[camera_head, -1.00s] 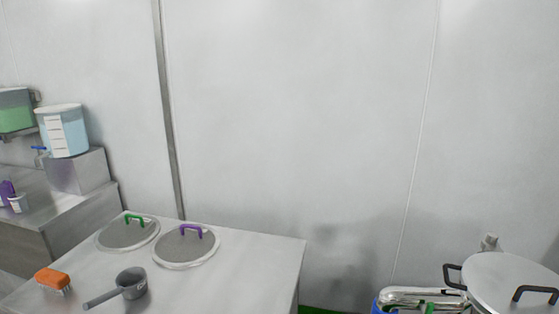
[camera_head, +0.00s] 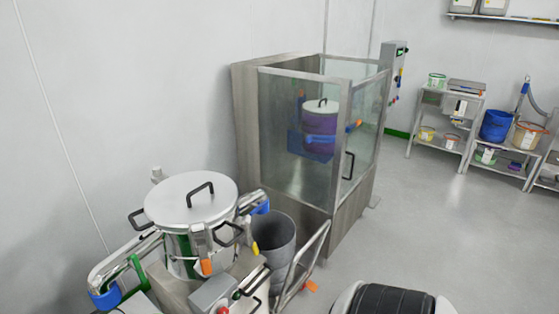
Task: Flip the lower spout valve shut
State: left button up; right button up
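A lidded steel vessel (camera_head: 190,215) with black handles stands at the lower left. An orange-tipped part (camera_head: 206,267) shows low on its front. Inside a glazed steel cabinet (camera_head: 243,120) stands a purple vessel (camera_head: 320,128) with a lid, a blue band and an orange-ended part (camera_head: 353,126) at its side. I cannot tell which of these, if any, is the lower spout valve, nor whether it is open or shut. Neither of my grippers is in view.
Steel tubes with blue ends (camera_head: 105,298) flank the lidded vessel. A grey bin (camera_head: 273,239) and a cart handle (camera_head: 301,268) stand beside it. A black-and-white object (camera_head: 385,299) is at the bottom edge. Shelves (camera_head: 449,93) stand at the right. The floor (camera_head: 440,215) between is clear.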

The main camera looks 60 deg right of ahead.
aim_at(257, 207)
jog(key=k+z, duration=0.1)
jog(key=z, duration=1.6)
jog(key=i+l, duration=0.15)
